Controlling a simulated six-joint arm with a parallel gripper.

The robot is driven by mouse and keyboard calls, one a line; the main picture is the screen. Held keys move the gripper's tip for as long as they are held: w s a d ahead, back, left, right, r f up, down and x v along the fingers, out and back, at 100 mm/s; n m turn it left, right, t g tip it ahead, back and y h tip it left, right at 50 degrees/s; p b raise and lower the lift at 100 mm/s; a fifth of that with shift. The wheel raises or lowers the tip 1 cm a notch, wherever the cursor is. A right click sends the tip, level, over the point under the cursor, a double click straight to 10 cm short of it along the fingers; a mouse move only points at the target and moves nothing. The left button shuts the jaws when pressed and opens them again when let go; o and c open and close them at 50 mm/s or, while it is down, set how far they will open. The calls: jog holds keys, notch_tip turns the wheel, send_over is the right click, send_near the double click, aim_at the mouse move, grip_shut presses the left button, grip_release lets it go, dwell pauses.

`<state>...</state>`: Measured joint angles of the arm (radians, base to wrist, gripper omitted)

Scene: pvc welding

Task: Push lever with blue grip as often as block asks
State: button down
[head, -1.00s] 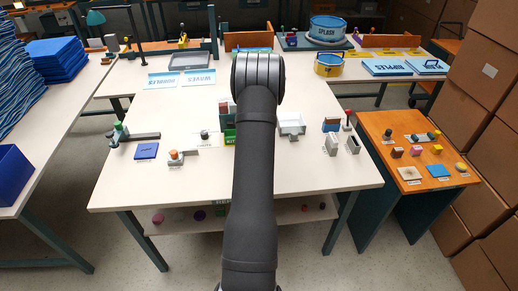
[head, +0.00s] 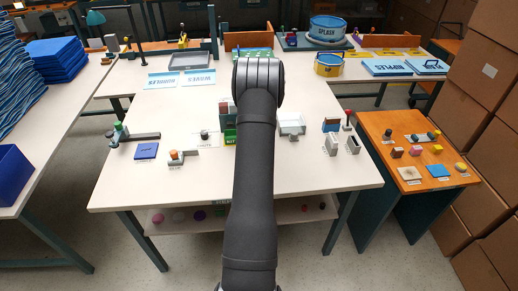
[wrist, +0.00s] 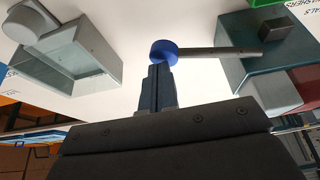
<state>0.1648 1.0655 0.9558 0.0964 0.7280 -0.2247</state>
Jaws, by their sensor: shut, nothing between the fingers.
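In the wrist view the lever's blue grip (wrist: 164,52) sits on the end of a grey rod (wrist: 220,50). The rod runs right to a teal-grey base (wrist: 265,72) with a dark block on it. My gripper (wrist: 158,72) is shut and empty, its fingertips right at the blue grip's lower edge in the picture. I cannot tell whether they touch it. In the head view my arm hides the gripper and the blue grip. I cannot read any request on a block.
A grey open tray (wrist: 75,55) lies left of the fingers; it also shows in the head view (head: 291,124).

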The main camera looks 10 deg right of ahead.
notch_tip(320, 180, up, 8)
dwell(1.2)
jog(key=shift+r, duration=0.1)
dwell(0.4)
notch_tip(320, 180, up, 5)
notch_tip(320, 180, down, 6)
dwell(0.6)
dwell(2.0)
